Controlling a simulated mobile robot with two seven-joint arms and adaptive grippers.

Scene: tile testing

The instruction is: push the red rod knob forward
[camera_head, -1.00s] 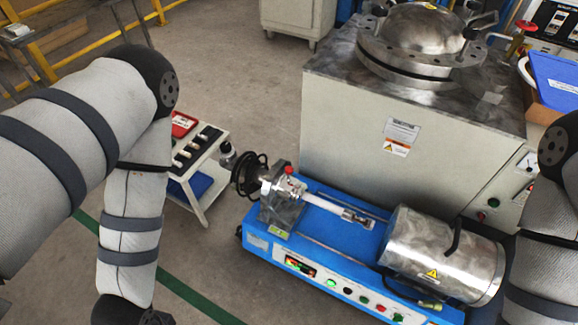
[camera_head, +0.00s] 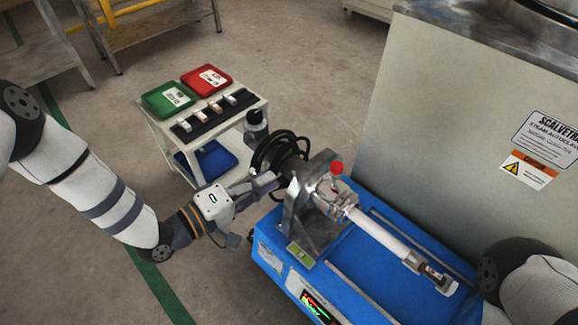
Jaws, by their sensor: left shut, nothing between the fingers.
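The red rod knob (camera_head: 337,168) is a small red ball on top of the metal clamp block (camera_head: 315,205) at the left end of the blue machine (camera_head: 350,285). A white rod (camera_head: 385,236) runs from the block toward the lower right. My left gripper (camera_head: 268,184) is shut and empty, with its fingers pointing right toward the block, left of the knob and apart from it. Black cables lie just behind its fingertips, and I cannot tell whether they touch. My right arm shows at the lower right edge; its gripper is out of view.
A small cart (camera_head: 157,128) with a green tray (camera_head: 168,98), a red tray (camera_head: 206,79) and a black sample rack (camera_head: 215,115) stands behind my left gripper. The large autoclave cabinet (camera_head: 440,110) stands behind the machine. Floor is clear at the lower left.

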